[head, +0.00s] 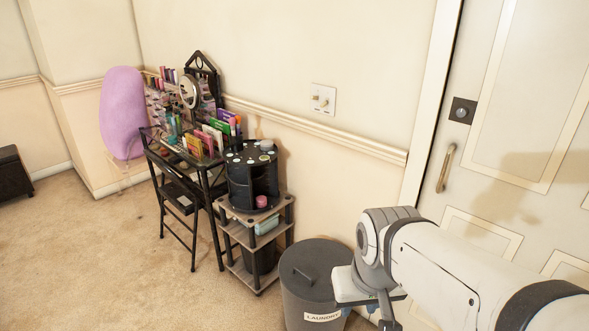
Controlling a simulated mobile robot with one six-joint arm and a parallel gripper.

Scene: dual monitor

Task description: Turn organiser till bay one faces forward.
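The organiser (240,183) is a dark, round, upright carousel with bays. It stands on top of a small shelf unit (238,214) against the wall. One open bay faces roughly toward me and to the right, with a pink jar (261,201) at its bottom. Small round items lie on its top. Bay numbers are too small to read. My gripper (387,312) is at the lower right, in front of the bin and well apart from the organiser. Its lower end is cut off by the picture edge, so its opening is unclear.
A grey laundry bin (305,278) stands between the shelf unit and my arm. A crowded vanity table (180,160) with a black folding chair (180,200) is left of the organiser. A door (510,130) is at right. Carpet (110,260) is clear at the front left.

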